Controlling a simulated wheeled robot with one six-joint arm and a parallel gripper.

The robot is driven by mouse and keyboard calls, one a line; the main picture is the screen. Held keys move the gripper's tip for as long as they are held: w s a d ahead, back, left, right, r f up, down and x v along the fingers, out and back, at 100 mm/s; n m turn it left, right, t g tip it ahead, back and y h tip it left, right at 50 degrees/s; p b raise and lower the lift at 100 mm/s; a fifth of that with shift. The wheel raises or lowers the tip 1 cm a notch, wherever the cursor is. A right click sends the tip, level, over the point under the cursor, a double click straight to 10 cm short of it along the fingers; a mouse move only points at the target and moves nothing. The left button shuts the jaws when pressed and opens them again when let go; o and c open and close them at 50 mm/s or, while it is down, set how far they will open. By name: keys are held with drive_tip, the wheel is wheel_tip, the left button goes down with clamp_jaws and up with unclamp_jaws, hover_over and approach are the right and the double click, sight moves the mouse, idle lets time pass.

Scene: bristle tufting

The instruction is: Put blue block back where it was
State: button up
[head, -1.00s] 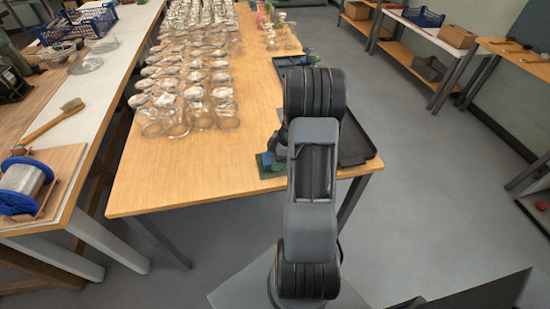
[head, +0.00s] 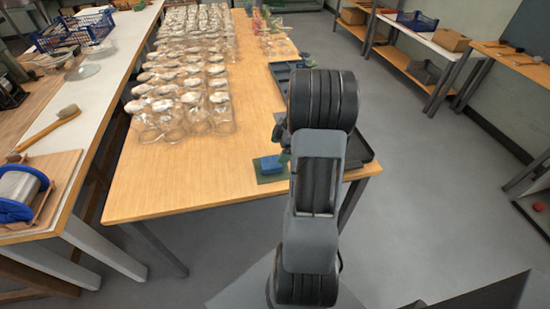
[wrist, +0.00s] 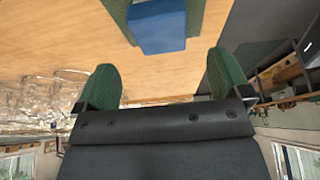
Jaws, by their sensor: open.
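The blue block (head: 271,165) lies on a small dark green mat (head: 268,178) near the front edge of the wooden table. In the wrist view the blue block (wrist: 157,28) and the green mat (wrist: 117,12) are at the top, partly cut off by the frame edge. My gripper (wrist: 163,80) is open, with its two green fingers wide apart and only bare tabletop between them. It holds nothing and is apart from the block. In the head view my arm hides most of the gripper.
A dark tray (head: 360,150) lies behind my arm at the right edge of the table (head: 180,190). The tabletop left of the mat is clear. A white bench (head: 90,125) stands further left.

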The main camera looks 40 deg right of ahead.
drive_tip(key=a+r+m+h, duration=0.1)
drive_tip(key=a+r+m, duration=0.1)
drive_tip(key=a+r, duration=0.5)
drive_tip(key=s+a+r+m+h, duration=0.1)
drive_tip(key=s+a+r+m, duration=0.1)
drive_tip(key=s+a+m, duration=0.3)
drive_tip(key=s+a+r+m+t+h, duration=0.1)
drive_tip(key=s+a+m, duration=0.4)
drive_tip(key=a, duration=0.6)
drive_tip(key=shift+s+a+r+m+h, duration=0.3)
drive_tip(key=shift+s+r+m+h, duration=0.1)
drive_tip(key=shift+s+r+h, duration=0.1)
